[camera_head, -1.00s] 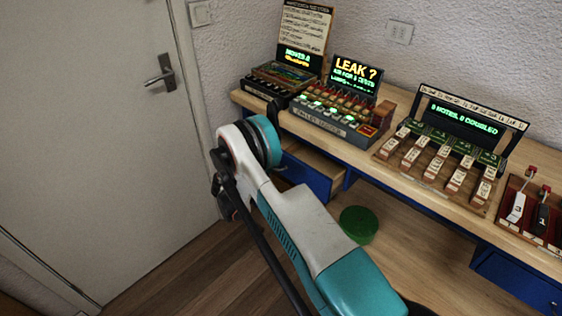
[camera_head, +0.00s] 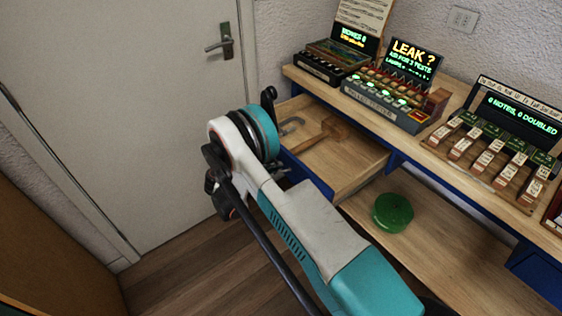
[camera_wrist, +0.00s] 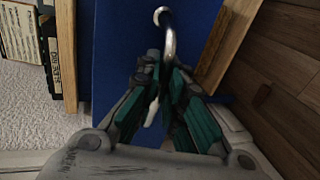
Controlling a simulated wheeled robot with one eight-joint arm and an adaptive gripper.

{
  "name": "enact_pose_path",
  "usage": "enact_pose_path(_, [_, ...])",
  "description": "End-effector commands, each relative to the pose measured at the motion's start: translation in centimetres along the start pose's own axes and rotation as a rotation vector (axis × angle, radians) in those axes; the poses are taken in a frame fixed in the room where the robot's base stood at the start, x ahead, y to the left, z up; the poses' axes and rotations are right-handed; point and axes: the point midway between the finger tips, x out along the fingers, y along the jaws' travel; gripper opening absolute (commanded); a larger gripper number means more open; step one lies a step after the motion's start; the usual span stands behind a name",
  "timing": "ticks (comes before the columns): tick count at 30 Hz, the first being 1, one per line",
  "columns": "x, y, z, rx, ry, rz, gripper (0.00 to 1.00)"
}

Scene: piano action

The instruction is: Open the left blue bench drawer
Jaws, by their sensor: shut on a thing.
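The left blue bench drawer (camera_head: 352,172) stands pulled out from under the bench top in the head view, its wooden inside showing. Its blue front (camera_wrist: 112,45) fills the middle of the wrist view. The curved metal handle (camera_wrist: 169,36) on that front runs down between the fingers of my gripper (camera_wrist: 167,78). My gripper is shut on the handle. In the head view, my arm covers most of the gripper and part of the drawer front.
A wooden mallet (camera_head: 327,133) and a metal hook-shaped piece (camera_head: 291,126) lie in the drawer. A green round object (camera_head: 392,212) rests on the lower shelf. Panels with lit displays stand on the bench top (camera_head: 448,188). A closed door (camera_head: 130,110) is at left, with open floor before it.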

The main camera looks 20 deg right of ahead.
Motion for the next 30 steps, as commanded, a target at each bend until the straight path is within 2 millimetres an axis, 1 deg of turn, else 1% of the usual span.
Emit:
enact_pose_path(4, [-0.56,-0.03,-0.08,-0.003,0.002,0.003,0.00])
enact_pose_path(14, [-0.66,-0.02,-0.10,-0.002,0.002,0.003,0.00])
enact_pose_path(15, [-0.66,-0.02,-0.11,-0.003,0.002,0.003,0.10])
enact_pose_path(18, [-0.65,-0.03,-0.10,-0.002,0.002,0.003,0.29])
enact_pose_path(27, [-0.63,-0.10,-0.06,0.000,0.001,0.001,0.29])
enact_pose_path(30, [-1.01,-0.12,-0.08,-0.001,0.002,0.001,0.29])
